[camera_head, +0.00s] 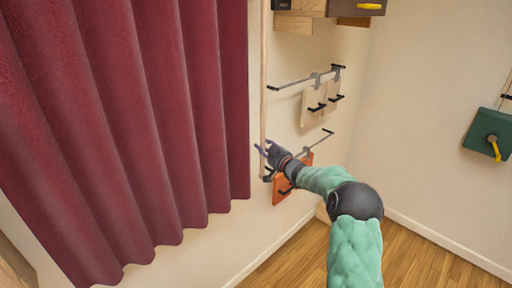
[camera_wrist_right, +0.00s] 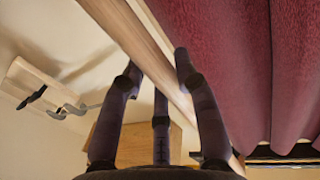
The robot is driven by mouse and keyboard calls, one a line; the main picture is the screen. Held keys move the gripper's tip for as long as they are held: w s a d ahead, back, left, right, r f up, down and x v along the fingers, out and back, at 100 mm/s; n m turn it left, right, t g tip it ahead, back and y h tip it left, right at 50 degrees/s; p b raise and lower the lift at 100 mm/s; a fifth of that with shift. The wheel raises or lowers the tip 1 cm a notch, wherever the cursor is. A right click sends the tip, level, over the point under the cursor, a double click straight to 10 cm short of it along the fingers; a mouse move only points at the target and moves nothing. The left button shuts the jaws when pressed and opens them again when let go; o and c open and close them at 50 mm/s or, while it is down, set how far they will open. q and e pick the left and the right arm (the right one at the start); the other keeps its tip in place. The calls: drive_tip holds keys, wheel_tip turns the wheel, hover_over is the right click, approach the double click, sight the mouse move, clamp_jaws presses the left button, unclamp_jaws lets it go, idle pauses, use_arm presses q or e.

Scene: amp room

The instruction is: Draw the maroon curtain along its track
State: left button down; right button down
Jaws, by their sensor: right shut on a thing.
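The maroon curtain (camera_head: 150,110) hangs in deep folds over the left half of the head view. It also fills the right side of the right wrist view (camera_wrist_right: 240,60). A pale wooden rod (camera_head: 263,70) hangs upright just right of the curtain's edge. My right gripper (camera_head: 266,152) is shut on the rod near its lower end. In the right wrist view the wooden rod (camera_wrist_right: 150,50) runs between the dark fingers (camera_wrist_right: 158,80). The curtain's track is out of view. My left gripper is not in view.
Metal wall rails (camera_head: 300,82) with hooks and wooden boards are right of the rod. An orange board (camera_head: 283,188) hangs behind my right wrist. A wooden box (camera_head: 345,8) is at the top. A green box (camera_head: 488,133) is on the right wall. Wooden floor (camera_head: 420,255) is clear.

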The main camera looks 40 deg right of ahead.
drive_tip(key=d, duration=0.1)
drive_tip(key=d+p, duration=0.1)
drive_tip(key=d, duration=0.1)
drive_tip(key=d+p, duration=0.1)
drive_tip(key=d, duration=0.1)
drive_tip(key=shift+w+d+r, duration=0.15)
drive_tip(key=shift+w+r, duration=0.05)
drive_tip(key=shift+r, duration=0.05)
drive_tip(key=c, duration=1.2)
unclamp_jaws()
drive_tip(key=shift+r, duration=0.1)
drive_tip(key=o, duration=0.3)
drive_tip(key=shift+d, duration=0.15)
drive_tip(key=shift+f, duration=0.25)
drive_tip(key=s+a, duration=0.1)
drive_tip(key=s, duration=1)
drive_tip(key=shift+s+a, duration=0.25)
drive_tip(key=shift+s, duration=0.15)
